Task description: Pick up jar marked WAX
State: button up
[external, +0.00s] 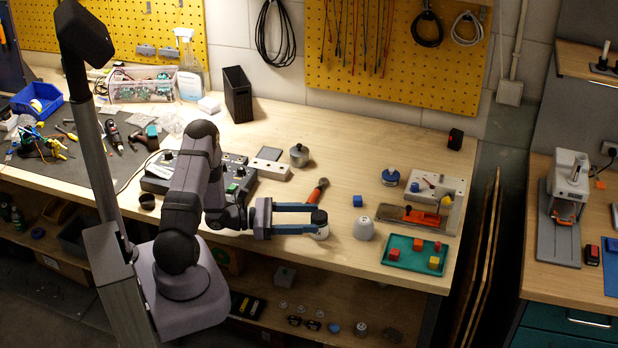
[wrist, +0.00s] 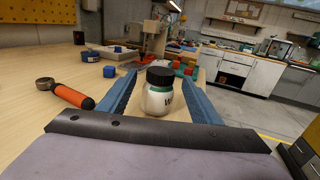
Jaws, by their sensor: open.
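The jar (wrist: 157,101) is white with a black lid, and part of its label, a "W", shows in the wrist view. It stands upright on the wooden bench, between the two blue fingers of my gripper (wrist: 160,95). In the external view the jar (external: 321,232) is partly hidden by my gripper (external: 318,219) near the bench's front edge. The fingers are open on either side of the jar; I cannot tell whether they touch it.
An orange-handled tool (external: 317,190) lies just behind my gripper. A white rounded container (external: 364,229) stands to the right, with a blue cube (external: 357,201) behind it. A green tray (external: 391,268) with several blocks lies further right. The bench's front edge is close.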

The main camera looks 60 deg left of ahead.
jog(key=shift+p+x, duration=2.05)
jog(key=shift+x, duration=1.25)
jog(key=shift+w+d, duration=0.2)
jog(key=shift+w, duration=0.2)
jog(key=c, duration=1.2)
